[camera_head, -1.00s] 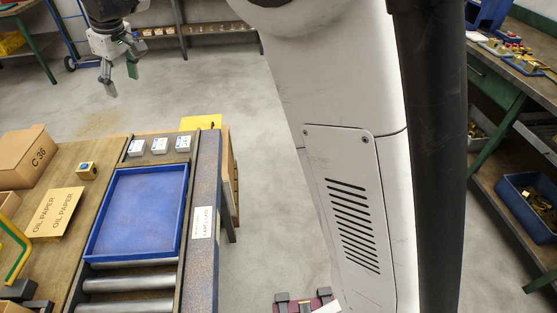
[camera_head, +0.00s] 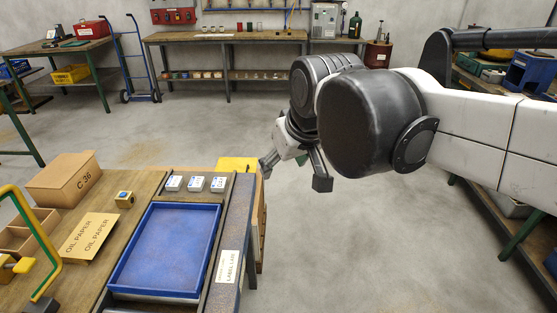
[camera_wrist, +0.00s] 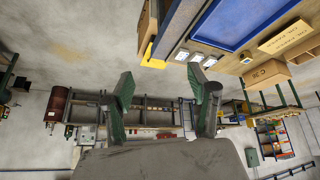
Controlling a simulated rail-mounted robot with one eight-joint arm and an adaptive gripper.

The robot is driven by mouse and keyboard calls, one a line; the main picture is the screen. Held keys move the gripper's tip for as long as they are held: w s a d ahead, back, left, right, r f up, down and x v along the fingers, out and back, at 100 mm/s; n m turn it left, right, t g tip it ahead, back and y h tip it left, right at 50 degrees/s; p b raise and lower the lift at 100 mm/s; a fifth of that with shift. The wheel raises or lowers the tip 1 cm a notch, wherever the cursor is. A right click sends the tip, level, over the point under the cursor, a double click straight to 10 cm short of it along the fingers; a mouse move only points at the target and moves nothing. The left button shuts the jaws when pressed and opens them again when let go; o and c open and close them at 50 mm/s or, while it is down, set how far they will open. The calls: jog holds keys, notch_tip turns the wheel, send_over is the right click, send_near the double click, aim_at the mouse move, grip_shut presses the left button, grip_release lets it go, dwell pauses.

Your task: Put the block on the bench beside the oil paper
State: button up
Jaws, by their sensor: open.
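A small brass-coloured block (camera_head: 125,199) with blue on its top sits on the wooden bench (camera_head: 140,185), just behind the oil paper (camera_head: 91,236), apart from it. The block (camera_wrist: 246,57) and oil paper (camera_wrist: 285,37) also show in the wrist view, which is upside down. My gripper (camera_head: 294,174) is to the right of the bench, over the floor, partly hidden by my arm. In the wrist view my gripper (camera_wrist: 160,78) has its two fingers wide apart with nothing between them.
A cardboard box marked C 36 (camera_head: 62,182) stands behind the oil paper. A blue tray (camera_head: 212,254) and several small white labelled boxes (camera_head: 196,184) lie right of the block. A yellow-green handle frame (camera_head: 42,240) rises at the front left. Open floor lies right of the bench.

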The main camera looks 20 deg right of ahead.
jog(key=s+d+f+m+t, duration=0.1)
jog(key=s+d+f+m, duration=0.1)
jog(key=s+d+f, duration=0.2)
jog(key=s+f, duration=0.3)
jog(key=s, duration=0.2)
jog(key=shift+s+h, duration=0.3)
jog(key=shift+h, duration=0.1)
jog(key=shift+d, duration=0.1)
dwell(0.5)
